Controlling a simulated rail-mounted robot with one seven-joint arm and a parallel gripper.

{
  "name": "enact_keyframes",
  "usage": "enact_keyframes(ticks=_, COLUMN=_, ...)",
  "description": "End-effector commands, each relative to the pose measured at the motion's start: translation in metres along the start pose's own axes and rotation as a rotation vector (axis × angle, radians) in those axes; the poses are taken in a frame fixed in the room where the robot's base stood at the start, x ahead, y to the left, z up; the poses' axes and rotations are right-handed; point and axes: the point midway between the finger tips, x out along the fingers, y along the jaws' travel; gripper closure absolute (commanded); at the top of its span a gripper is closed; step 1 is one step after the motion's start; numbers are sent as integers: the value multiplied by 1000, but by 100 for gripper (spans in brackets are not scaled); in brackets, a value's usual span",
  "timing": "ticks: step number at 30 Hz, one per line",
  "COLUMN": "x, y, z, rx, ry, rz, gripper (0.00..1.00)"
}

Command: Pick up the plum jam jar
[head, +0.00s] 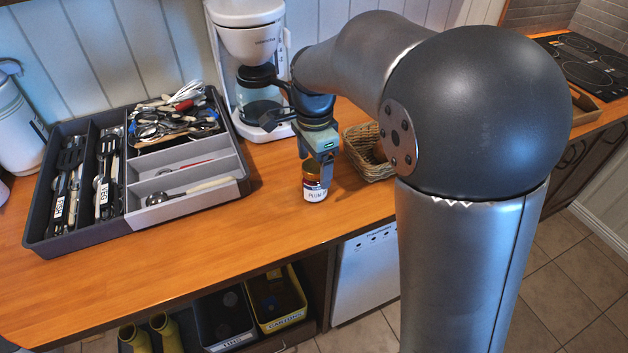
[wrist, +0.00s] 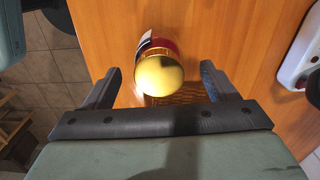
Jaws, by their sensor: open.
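The plum jam jar (head: 314,186) stands upright on the wooden counter in the head view, with a white label reading PLUM and a gold lid. In the wrist view the jar (wrist: 159,72) shows from above, its gold lid facing me, a little beyond the fingertips and between their lines. My gripper (head: 322,166) is just above and behind the jar in the head view. Its two fingers are spread wide in the wrist view (wrist: 160,82), with nothing between them held. One finger partly hides the jar's upper right side in the head view.
A grey utensil tray (head: 190,212) lies to the left. A white coffee maker (head: 250,55) stands behind the jar, and a wicker basket (head: 368,152) sits close on its right. The counter (head: 250,240) in front of the jar is clear up to its edge.

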Motion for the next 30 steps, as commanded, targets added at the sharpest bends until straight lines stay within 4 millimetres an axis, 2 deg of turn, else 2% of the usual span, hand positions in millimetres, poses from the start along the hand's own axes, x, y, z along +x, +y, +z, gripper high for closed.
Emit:
enact_keyframes(ticks=3, x=20, y=2, z=1, rx=-1, ry=1, rz=5, gripper=20)
enact_keyframes(ticks=6, x=29, y=1, z=0, rx=0, ry=0, rz=2, gripper=20)
enact_keyframes(ticks=14, x=34, y=1, z=0, rx=0, ry=0, rz=1, gripper=20)
enact_keyframes(ticks=17, x=33, y=1, z=0, rx=0, ry=0, rz=1, gripper=42)
enact_keyframes(ticks=21, x=33, y=1, z=0, rx=0, ry=0, rz=1, gripper=79)
enact_keyframes(ticks=30, x=31, y=1, z=0, rx=0, ry=0, rz=-1, gripper=79)
